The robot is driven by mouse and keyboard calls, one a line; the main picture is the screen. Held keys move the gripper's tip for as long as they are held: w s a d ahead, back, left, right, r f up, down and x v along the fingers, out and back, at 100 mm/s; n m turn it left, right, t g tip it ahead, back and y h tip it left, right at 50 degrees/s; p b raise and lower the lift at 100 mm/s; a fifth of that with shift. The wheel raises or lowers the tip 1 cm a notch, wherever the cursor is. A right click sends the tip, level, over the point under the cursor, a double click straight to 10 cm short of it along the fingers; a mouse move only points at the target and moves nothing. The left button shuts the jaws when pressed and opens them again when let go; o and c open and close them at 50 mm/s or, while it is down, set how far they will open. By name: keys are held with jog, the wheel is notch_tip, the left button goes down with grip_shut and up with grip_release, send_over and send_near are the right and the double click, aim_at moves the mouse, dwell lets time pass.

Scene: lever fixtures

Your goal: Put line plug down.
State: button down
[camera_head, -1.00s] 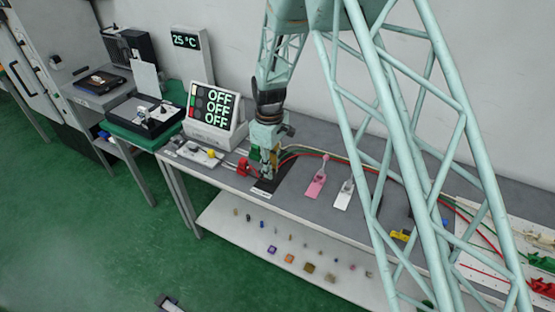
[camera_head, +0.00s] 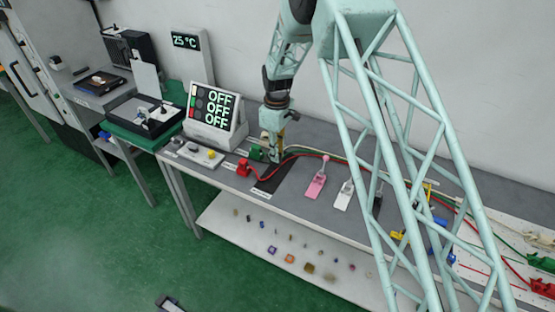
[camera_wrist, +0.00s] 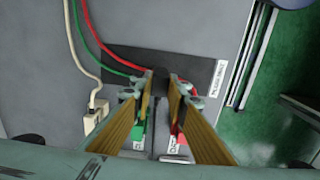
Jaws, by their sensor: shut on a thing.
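My gripper (camera_head: 276,158) is over the back part of a dark rectangular plate (camera_head: 268,182) on the bench. In the wrist view its two yellowish fingers (camera_wrist: 160,88) are close together, shut on a small dark upright piece (camera_wrist: 160,80). The dark plate (camera_wrist: 130,62) lies beneath it, with a white printed label (camera_wrist: 212,85) beside it. I cannot read the label or tell for sure that the held piece is the line plug. The fingers hide its lower part.
A red block (camera_head: 243,168) and a green block (camera_head: 256,153) with cables stand left of my gripper. A pink lever fixture (camera_head: 317,184) and a white one (camera_head: 345,193) stand to the right. A display (camera_head: 210,112) reads OFF three times.

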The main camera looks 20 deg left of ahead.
jog(key=shift+w, duration=0.2)
jog(key=shift+w+f, duration=0.1)
jog(key=shift+f, duration=1.65)
jog(key=shift+f, duration=0.2)
jog(key=c, duration=2.5)
grip_release()
jog(key=shift+c, duration=0.2)
jog(key=shift+r, duration=0.25)
jog(key=shift+r, duration=5.95)
